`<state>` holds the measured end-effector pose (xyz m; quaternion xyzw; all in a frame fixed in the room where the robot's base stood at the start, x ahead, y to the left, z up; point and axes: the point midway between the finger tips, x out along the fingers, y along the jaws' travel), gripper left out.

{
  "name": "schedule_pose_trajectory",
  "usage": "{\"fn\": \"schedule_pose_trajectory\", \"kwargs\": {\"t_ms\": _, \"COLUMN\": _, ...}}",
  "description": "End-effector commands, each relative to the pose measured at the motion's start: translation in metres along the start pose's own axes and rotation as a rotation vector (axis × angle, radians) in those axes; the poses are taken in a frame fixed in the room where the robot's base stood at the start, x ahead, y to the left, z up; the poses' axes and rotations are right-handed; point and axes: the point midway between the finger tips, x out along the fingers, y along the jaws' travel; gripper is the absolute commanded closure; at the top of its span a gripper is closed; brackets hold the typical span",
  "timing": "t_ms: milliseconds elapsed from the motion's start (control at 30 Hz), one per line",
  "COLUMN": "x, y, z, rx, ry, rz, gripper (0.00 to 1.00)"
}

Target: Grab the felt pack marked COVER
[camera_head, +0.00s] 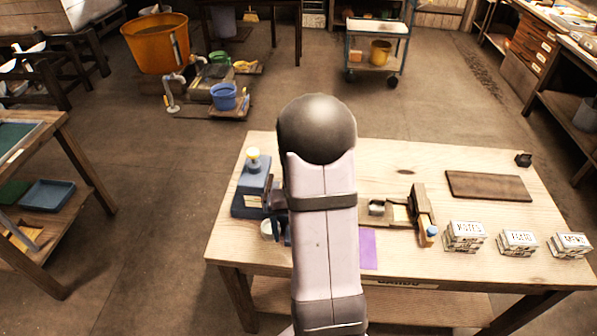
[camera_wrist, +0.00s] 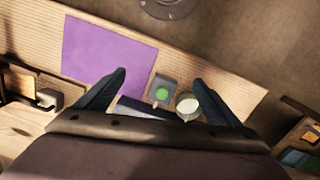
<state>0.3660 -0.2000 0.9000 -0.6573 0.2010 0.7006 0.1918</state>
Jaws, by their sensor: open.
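Three white packs with dark lettering stand in a row on the right of the wooden table (camera_head: 400,160) in the head view: a left pack (camera_head: 465,237), a middle pack (camera_head: 518,243) and a right pack (camera_head: 570,246). The lettering is too small to read surely, so I cannot tell which one is marked COVER. My gripper (camera_wrist: 160,77) is open in the wrist view, with a small grey box with a green top (camera_wrist: 162,92) and a white cup (camera_wrist: 187,105) in view between its fingers. No pack shows there. My arm hides most of the gripper in the head view.
A purple sheet (camera_wrist: 105,55) lies beside the fingers. A blue device (camera_head: 252,190) stands left of my arm. A wooden fixture (camera_head: 421,215) stands between my arm and the packs. A dark board (camera_head: 488,186) lies behind the packs.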

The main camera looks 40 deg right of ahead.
Motion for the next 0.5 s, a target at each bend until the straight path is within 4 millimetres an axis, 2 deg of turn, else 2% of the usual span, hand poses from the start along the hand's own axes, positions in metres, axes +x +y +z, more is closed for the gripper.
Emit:
{"fn": "schedule_pose_trajectory", "kwargs": {"t_ms": 33, "x": -0.012, "y": 0.004, "z": -0.028, "rx": 0.020, "ry": 0.045, "rz": 0.004, "gripper": 0.12}}
{"fn": "schedule_pose_trajectory", "kwargs": {"t_ms": 100, "x": -0.018, "y": 0.005, "z": -0.065, "rx": 0.041, "ry": 0.119, "rz": 0.009, "gripper": 0.12}}
{"fn": "schedule_pose_trajectory", "kwargs": {"t_ms": 200, "x": -0.048, "y": 0.008, "z": -0.110, "rx": 0.082, "ry": 0.233, "rz": 0.011, "gripper": 0.12}}
{"fn": "schedule_pose_trajectory", "kwargs": {"t_ms": 300, "x": -0.072, "y": 0.010, "z": -0.140, "rx": 0.136, "ry": 0.317, "rz": 0.008, "gripper": 0.12}}
{"fn": "schedule_pose_trajectory", "kwargs": {"t_ms": 500, "x": -0.071, "y": 0.011, "z": -0.140, "rx": 0.223, "ry": 0.324, "rz": -0.005, "gripper": 0.12}}
